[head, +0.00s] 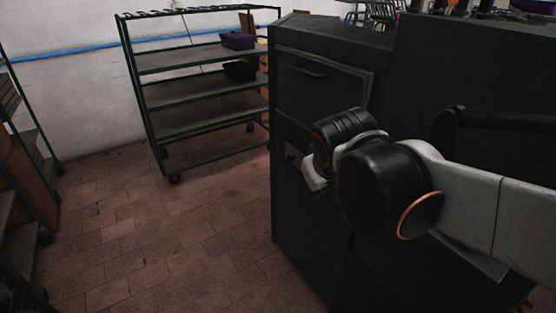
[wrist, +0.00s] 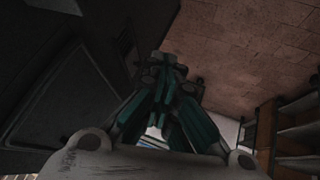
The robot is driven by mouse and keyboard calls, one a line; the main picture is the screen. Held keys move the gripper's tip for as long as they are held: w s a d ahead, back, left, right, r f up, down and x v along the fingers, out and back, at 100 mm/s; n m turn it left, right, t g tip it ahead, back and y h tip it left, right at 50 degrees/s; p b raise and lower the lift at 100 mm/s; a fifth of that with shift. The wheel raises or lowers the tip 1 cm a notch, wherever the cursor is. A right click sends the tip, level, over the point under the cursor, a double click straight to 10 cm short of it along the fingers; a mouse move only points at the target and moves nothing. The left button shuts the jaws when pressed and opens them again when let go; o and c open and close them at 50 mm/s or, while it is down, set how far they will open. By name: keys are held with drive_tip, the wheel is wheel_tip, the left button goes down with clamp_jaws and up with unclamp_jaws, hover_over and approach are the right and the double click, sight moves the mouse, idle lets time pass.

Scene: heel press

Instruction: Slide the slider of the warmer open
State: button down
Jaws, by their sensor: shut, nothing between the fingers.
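The warmer appears to be the tall dark cabinet (head: 330,255) at the right of the head view. Its upper front has a framed panel (head: 318,90) with a bar handle (head: 308,66). I cannot make out which part is the slider. My gripper (wrist: 168,66) is shut and empty, its teal-dark fingers together in the wrist view. In the head view my wrist and forearm hide most of it, in front of the cabinet's face below the panel. The dark cabinet surface (wrist: 75,100) also fills the left of the wrist view; I see no contact with it.
A green wheeled shelf rack (head: 190,105) with a purple bin (head: 238,40) and a dark bin (head: 240,71) stands behind, left of the cabinet. Another rack (head: 22,140) is at the far left. The tiled floor (head: 150,240) between is clear.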

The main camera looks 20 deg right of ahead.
drive_tip(key=w+d+f+n+t+h, duration=0.1)
drive_tip(key=w+f+n+h, duration=0.15)
drive_tip(key=w, duration=1.45)
drive_tip(key=w+d+f+n+t+h, duration=0.1)
drive_tip(key=w+f+n+h, duration=0.15)
drive_tip(key=w, duration=1.45)
drive_tip(key=w+a+f+n+t+h, duration=0.1)
drive_tip(key=w+a+f+n+h, duration=0.1)
drive_tip(key=w+f, duration=0.4)
drive_tip(key=w+a+f+n+t+h, duration=0.2)
drive_tip(key=w+f, duration=0.5)
drive_tip(key=f, duration=1)
drive_tip(key=shift+a+f+h, duration=0.2)
drive_tip(key=shift+a+h, duration=0.3)
drive_tip(key=shift+a, duration=0.3)
